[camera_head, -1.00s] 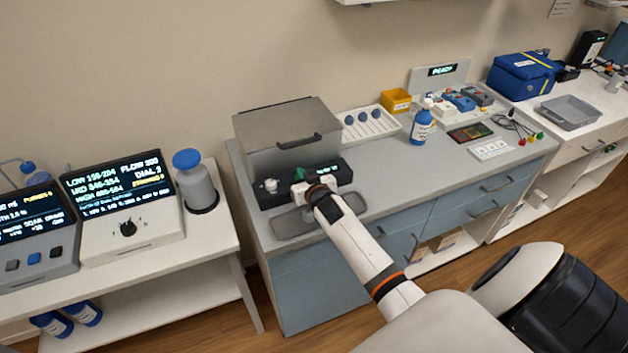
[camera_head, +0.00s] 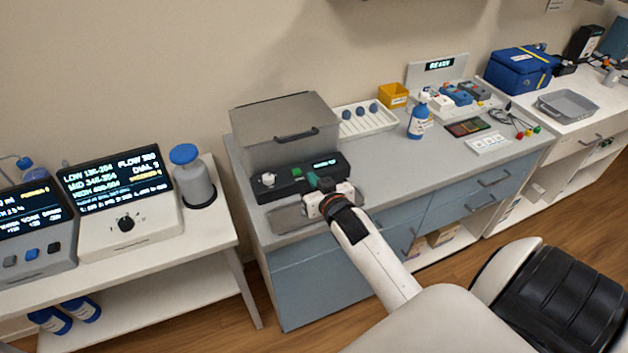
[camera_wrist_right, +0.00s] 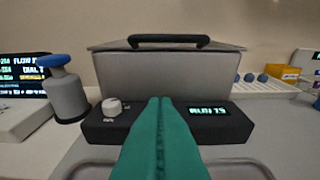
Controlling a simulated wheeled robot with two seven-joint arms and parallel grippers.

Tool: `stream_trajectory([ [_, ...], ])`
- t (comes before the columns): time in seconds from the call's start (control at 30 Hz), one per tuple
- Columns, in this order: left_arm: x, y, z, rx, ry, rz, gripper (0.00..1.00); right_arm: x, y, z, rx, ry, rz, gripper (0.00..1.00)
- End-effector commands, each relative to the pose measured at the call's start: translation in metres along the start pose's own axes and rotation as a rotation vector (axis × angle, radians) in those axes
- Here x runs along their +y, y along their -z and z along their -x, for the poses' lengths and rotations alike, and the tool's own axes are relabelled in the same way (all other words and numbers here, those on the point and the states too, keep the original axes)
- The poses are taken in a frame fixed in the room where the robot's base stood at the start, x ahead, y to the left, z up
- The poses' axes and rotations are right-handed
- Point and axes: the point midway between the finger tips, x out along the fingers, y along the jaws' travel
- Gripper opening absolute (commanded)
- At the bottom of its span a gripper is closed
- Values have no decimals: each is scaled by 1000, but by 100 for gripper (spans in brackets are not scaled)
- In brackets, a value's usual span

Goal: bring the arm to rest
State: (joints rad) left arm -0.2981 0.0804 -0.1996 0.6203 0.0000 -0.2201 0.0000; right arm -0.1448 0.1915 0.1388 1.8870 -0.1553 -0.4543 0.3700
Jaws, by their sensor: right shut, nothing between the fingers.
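My right arm (camera_head: 375,262) reaches in from the lower right in the head view. In the right wrist view the two green fingers of the right gripper (camera_wrist_right: 160,102) lie together, shut and empty, pointing at the panel. A white knob (camera_wrist_right: 112,107) is left of the fingers and a lit display (camera_wrist_right: 207,111) is right of them. I cannot tell whether the fingertips touch the panel. My left gripper is not in view.
The grey lidded device (camera_head: 285,135) has a black handle. A grey tray (camera_head: 285,219) lies in front of it. A white rack (camera_head: 365,122), yellow bin (camera_head: 394,95) and blue bottle (camera_head: 418,118) stand to the right. A blue-capped flask (camera_head: 192,178) is left. Counter between the arm and bottle is clear.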

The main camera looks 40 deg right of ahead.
Motion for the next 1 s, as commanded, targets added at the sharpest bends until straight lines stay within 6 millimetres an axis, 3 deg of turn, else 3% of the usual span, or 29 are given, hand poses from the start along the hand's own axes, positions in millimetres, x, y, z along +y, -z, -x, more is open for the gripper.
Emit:
stream_trajectory([
  [0.53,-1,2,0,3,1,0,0,0,0,0,0,0,0,0],
  [0.67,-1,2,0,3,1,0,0,6,10,10,51,-4,12,0],
  [0.77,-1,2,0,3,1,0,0,22,36,38,189,-17,47,0],
  [0.9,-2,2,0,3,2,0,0,48,79,101,451,-66,123,0],
  [1.0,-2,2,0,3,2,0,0,60,96,139,589,-104,166,0],
])
